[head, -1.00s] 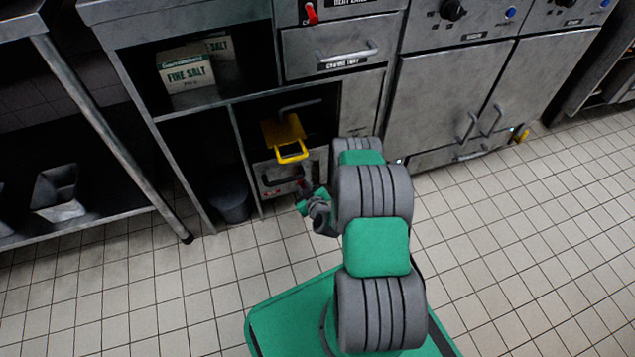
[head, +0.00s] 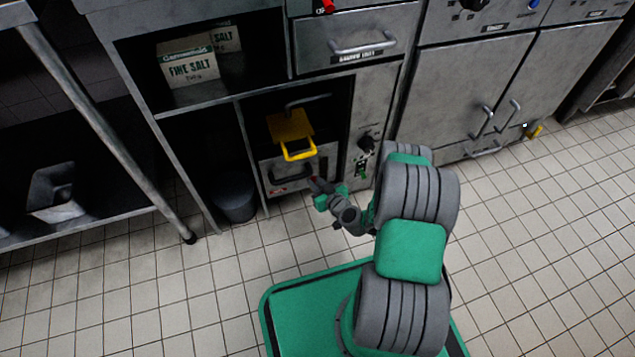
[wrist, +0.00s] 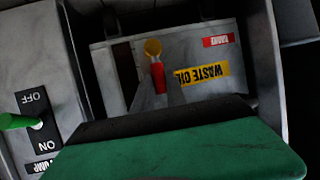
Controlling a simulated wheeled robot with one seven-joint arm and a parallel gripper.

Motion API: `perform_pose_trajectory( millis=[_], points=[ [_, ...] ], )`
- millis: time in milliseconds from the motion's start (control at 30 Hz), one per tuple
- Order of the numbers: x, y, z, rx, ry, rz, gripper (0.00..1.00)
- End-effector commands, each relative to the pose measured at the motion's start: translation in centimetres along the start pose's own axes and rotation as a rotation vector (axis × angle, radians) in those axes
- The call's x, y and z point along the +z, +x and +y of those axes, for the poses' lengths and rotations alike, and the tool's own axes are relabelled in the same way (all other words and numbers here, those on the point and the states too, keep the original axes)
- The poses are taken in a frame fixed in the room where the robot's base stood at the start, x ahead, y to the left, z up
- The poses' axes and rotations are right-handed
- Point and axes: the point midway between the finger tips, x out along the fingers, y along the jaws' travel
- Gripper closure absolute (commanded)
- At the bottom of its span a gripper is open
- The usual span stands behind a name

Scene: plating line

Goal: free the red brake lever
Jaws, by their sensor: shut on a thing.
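The red brake lever (wrist: 157,76), with an orange-yellow round end, stands on a metal front in the wrist view. A red label (wrist: 218,40) and a yellow WASTE OIL label (wrist: 205,74) sit to its right. My gripper (head: 319,187) is low at the front of the waste oil drawer (head: 290,184) in the head view.
A yellow tray with a handle (head: 298,150) juts out above the drawer. A green pump switch (wrist: 20,122) on an OFF/ON plate stands left in the wrist view. A dark bin (head: 235,197) stands left of the drawer. The tiled floor (head: 540,230) at right is clear.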

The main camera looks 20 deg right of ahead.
Motion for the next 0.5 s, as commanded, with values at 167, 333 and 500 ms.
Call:
perform_pose_trajectory(
  millis=[167, 333, 500],
  points=[
    [0.28, 0.03, 0.17, 0.005, -0.004, -0.004, 0.77],
    [0.17, 0.05, 0.02, 0.001, -0.003, -0.003, 0.63],
    [0.10, 0.05, -0.03, 0.000, -0.002, -0.002, 0.61]
  ],
)
